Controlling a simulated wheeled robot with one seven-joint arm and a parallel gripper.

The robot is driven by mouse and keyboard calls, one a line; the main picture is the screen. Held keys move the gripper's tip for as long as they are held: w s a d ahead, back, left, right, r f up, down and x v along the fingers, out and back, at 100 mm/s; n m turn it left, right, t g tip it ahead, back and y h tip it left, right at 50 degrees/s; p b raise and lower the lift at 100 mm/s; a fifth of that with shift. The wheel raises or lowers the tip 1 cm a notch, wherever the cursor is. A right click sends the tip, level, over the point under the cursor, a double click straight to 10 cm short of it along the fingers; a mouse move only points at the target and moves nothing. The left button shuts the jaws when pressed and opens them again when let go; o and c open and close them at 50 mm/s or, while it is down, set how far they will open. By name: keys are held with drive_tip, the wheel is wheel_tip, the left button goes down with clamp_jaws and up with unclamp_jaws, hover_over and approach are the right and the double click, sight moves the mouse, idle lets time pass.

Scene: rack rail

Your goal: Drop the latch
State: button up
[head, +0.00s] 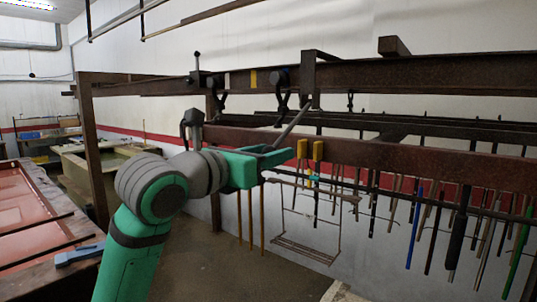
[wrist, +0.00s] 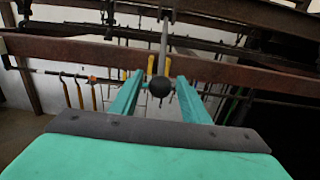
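A grey lever rod (head: 291,124), which looks like the latch, slants up from my gripper toward the rusty upright of the rack in the head view. In the wrist view the rod (wrist: 163,45) ends in a black ball knob (wrist: 159,87). My gripper (head: 284,153) has its teal fingers spread. In the wrist view the gripper (wrist: 160,76) has the knob between its fingers, with a small gap showing on each side. The knob is hidden behind the fingers in the head view. Where the rod's upper end meets the rack is unclear.
A rusty rail (head: 400,152) with two yellow tabs (head: 318,150) runs just beyond my fingers. Several thin rods hang below it, including a blue one (head: 414,225). A higher beam (head: 420,75) crosses above. A red-topped bench (head: 35,208) stands at left.

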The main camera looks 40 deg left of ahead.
drive_tip(key=c, duration=0.6)
drive_tip(key=shift+o, duration=0.2)
drive_tip(key=shift+f, duration=0.1)
drive_tip(key=w+f, duration=0.5)
drive_tip(key=w, duration=0.4)
drive_tip(key=w+f, duration=0.4)
drive_tip(key=w, duration=0.5)
drive_tip(key=shift+f, duration=0.35)
idle(1.0)
drive_tip(key=o, duration=0.9)
